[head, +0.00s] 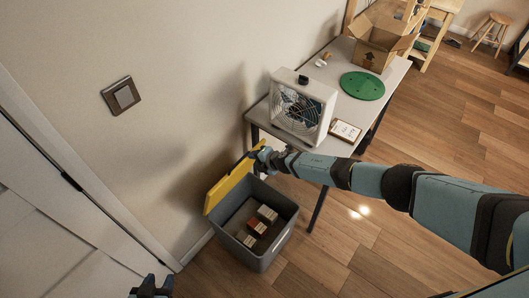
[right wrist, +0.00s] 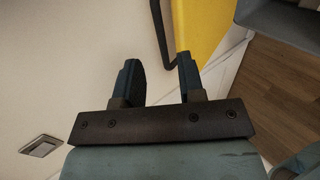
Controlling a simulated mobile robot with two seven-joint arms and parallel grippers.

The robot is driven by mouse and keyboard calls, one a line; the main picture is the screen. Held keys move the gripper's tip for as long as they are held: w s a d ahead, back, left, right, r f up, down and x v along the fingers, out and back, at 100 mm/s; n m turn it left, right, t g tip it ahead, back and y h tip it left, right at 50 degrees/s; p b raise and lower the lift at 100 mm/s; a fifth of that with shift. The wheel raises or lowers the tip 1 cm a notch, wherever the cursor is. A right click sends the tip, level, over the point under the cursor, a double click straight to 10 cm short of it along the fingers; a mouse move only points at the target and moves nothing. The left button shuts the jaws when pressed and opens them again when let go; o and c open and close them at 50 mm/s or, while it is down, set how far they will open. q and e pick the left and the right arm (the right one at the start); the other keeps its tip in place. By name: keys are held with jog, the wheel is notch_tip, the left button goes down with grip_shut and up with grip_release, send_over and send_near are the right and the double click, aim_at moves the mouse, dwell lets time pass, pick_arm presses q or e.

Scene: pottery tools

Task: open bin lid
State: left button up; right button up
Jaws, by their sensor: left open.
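The grey bin (head: 272,252) stands on the floor by the wall, with several small blocks (head: 257,226) inside. Its yellow lid (head: 228,186) is raised and stands open at the bin's wall side; it also shows in the right wrist view (right wrist: 205,28). My right gripper (head: 262,155) is at the lid's upper corner. In the right wrist view the fingers of my right gripper (right wrist: 158,62) are apart with bare wall showing between them. The right finger overlaps the lid in view; contact cannot be told. My left gripper (head: 151,290) is open and empty at the bottom edge, left of the bin.
A grey table (head: 399,66) stands behind the bin, holding a white fan (head: 303,107), a green disc (head: 362,86), a framed card (head: 345,131) and a cardboard box (head: 375,52). A white door (head: 40,215) is at left. Wooden floor (head: 430,140) is clear at right.

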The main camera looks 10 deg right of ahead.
jog(key=v, duration=0.5)
dwell(0.3)
jog(key=shift+a, duration=0.1)
